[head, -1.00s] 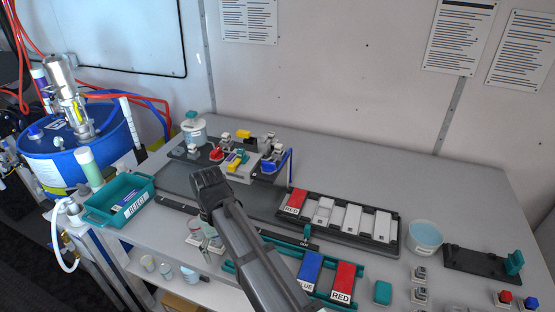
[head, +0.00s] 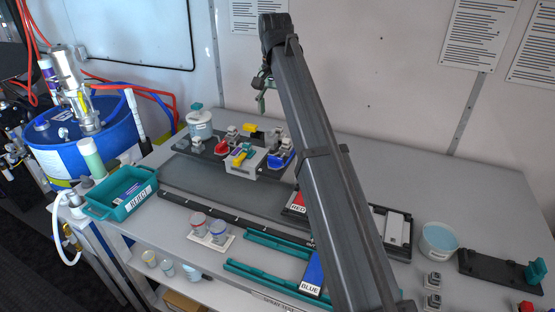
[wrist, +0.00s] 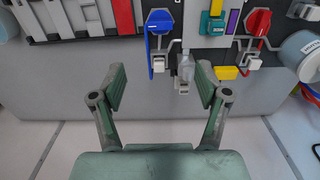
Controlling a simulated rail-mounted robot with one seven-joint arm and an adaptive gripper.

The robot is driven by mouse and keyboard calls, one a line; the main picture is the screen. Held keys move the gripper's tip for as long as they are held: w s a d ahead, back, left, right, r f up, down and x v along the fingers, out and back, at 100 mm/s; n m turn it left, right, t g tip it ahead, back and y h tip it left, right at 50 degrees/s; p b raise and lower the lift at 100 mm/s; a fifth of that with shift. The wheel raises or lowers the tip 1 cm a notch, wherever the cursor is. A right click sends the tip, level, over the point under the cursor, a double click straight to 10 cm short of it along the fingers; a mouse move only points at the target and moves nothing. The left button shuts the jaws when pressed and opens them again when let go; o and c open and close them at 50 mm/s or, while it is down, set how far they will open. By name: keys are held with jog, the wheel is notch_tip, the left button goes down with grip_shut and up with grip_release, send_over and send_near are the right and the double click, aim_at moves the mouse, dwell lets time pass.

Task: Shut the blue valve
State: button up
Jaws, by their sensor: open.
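The blue valve (head: 281,159) is at the right end of the valve block on the bench in the head view. In the wrist view the blue valve (wrist: 158,22) is at top centre, with a round blue knob and a thin blue bar running down its left side. My gripper (head: 263,95) is raised above and behind the block, near the wall. In the wrist view my gripper (wrist: 160,88) is open, with nothing between its fingers. The valve lies beyond the fingertips and apart from them.
A red valve (wrist: 258,22) and a yellow part (wrist: 226,72) are on the same block. A white jar (head: 199,123) stands at its left end. A teal reject tray (head: 122,192) is at the left. My arm hides part of the card rack.

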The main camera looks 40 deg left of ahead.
aim_at(276, 158)
notch_tip(276, 158, down, 15)
jog(key=p, duration=0.3)
jog(key=shift+f, duration=0.2)
jog(key=c, duration=1.2)
